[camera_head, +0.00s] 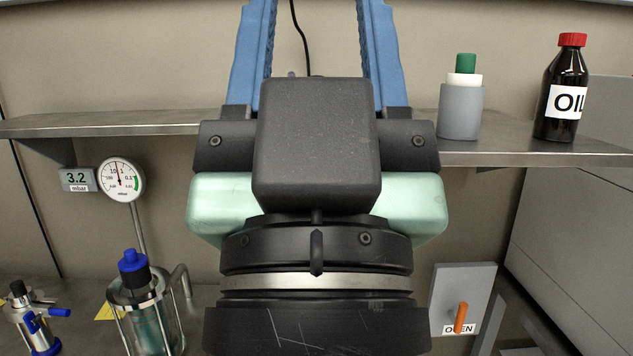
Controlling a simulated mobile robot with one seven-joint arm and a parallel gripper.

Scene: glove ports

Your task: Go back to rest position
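My gripper (311,20) fills the middle of the head view, seen from behind, with its dark body and pale green housing close to the camera. Its two blue fingers point up and are spread wide apart. Only wall and a thin black cable show between them, so it looks open and empty. The fingertips reach the top edge and may be cut off. The gripper hides the middle of the metal shelf (120,122).
On the shelf's right stand a grey container (461,112) with a green top and a dark oil bottle (566,75) with a red cap. Below left are a pressure gauge (121,180), a digital display (77,180) and a blue-capped vessel (146,310). An orange-handled switch panel (450,290) is lower right.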

